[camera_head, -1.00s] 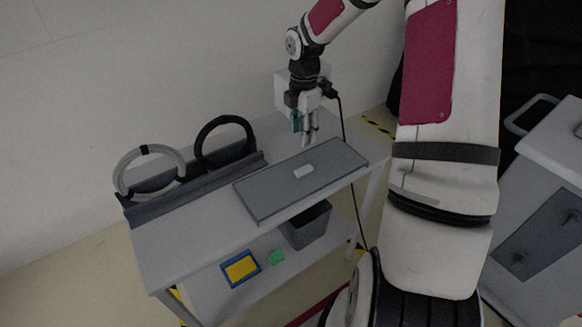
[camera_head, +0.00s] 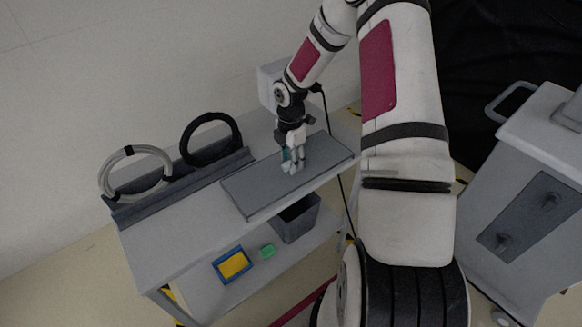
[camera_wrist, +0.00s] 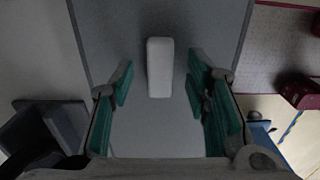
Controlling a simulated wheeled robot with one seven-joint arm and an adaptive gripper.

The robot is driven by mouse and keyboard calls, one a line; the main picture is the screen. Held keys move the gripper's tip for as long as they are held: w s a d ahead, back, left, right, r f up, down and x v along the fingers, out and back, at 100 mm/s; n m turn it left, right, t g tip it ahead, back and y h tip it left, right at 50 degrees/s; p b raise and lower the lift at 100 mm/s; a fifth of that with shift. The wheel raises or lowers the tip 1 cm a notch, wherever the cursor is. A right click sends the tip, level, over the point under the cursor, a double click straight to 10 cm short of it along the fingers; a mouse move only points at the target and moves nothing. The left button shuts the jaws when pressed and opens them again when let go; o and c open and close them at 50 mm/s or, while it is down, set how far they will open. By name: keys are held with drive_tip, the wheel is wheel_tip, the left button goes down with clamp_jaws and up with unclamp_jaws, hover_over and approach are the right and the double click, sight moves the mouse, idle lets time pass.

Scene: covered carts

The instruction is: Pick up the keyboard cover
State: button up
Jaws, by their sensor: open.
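The keyboard cover (camera_head: 250,193) is a flat dark grey panel lying on the cart's top shelf in the head view. Its white block handle (camera_wrist: 160,67) shows in the wrist view, standing up from the grey panel between my fingers. My gripper (camera_head: 292,168) is low over the middle of the cover and hides the handle in the head view. In the wrist view my gripper (camera_wrist: 163,92) is open, with its green finger pads apart on both sides of the handle. I see gaps between the pads and the handle.
A white cable coil (camera_head: 137,150) and a black coil (camera_head: 184,150) stand in a grey rack on the left of the cart top (camera_head: 165,232). The lower shelf holds a grey bin (camera_head: 296,222), a blue-yellow box (camera_head: 232,264) and a green item (camera_head: 267,250). Another cart (camera_head: 530,150) stands right.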

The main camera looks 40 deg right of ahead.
drive_tip(key=shift+f, duration=0.3)
clamp_jaws()
drive_tip(key=shift+r, duration=0.15)
